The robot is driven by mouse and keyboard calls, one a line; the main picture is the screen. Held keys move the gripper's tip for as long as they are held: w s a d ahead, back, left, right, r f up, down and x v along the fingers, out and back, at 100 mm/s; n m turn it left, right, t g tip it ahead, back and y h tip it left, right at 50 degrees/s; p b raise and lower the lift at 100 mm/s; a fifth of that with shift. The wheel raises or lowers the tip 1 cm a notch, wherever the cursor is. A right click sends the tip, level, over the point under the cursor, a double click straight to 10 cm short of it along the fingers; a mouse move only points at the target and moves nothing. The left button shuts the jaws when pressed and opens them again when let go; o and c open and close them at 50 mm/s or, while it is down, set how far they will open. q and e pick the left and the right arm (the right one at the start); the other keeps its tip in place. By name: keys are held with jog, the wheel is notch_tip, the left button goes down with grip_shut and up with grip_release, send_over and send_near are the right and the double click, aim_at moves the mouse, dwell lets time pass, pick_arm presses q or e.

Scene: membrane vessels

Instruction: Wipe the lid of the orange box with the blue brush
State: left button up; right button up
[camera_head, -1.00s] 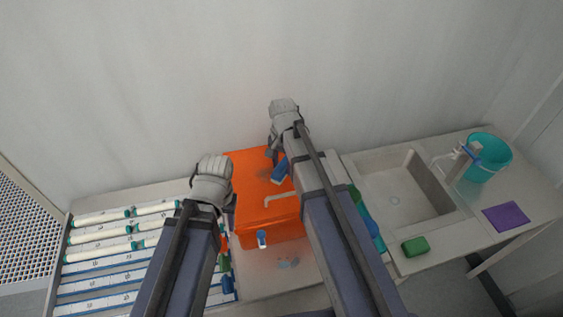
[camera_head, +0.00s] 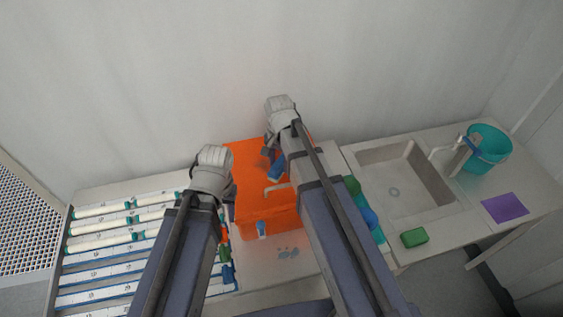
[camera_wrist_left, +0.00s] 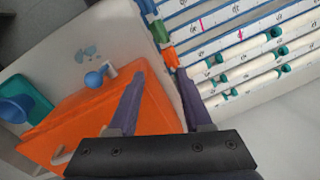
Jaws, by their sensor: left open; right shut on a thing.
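The orange box (camera_head: 246,160) stands on the bench below my arms; its lid bears a pale handle (camera_head: 277,187) and a blue-and-white front latch (camera_head: 261,229). A dark smudge shows on the lid beside the brush. My right gripper (camera_head: 271,147) is shut on the blue brush (camera_head: 276,170), whose head is over the lid; I cannot tell whether it touches. My left gripper (camera_wrist_left: 160,95) is open and empty by the box's side edge, one finger over the orange box (camera_wrist_left: 95,120). In the head view my left wrist hides its fingertips.
A rack of white tubes (camera_head: 100,245) lies left of the box. On the right are a sink (camera_head: 400,185), a teal bucket (camera_head: 488,150), a green sponge (camera_head: 414,238) and a purple cloth (camera_head: 505,208). Bluish marks (camera_head: 288,253) spot the bench before the box.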

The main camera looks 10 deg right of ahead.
jog(key=shift+w+a, duration=0.15)
jog(key=shift+w, duration=3.45)
jog(key=shift+w+a, duration=0.1)
jog(key=shift+w, duration=1.75)
jog(key=shift+a, duration=0.1)
jog(key=shift+s+a+f, duration=0.1)
jog(key=shift+s+a, duration=0.1)
jog(key=shift+a, duration=0.5)
jog(key=shift+s, duration=1.7)
jog(key=shift+s+d+f, duration=0.1)
jog(key=shift+s, duration=1.75)
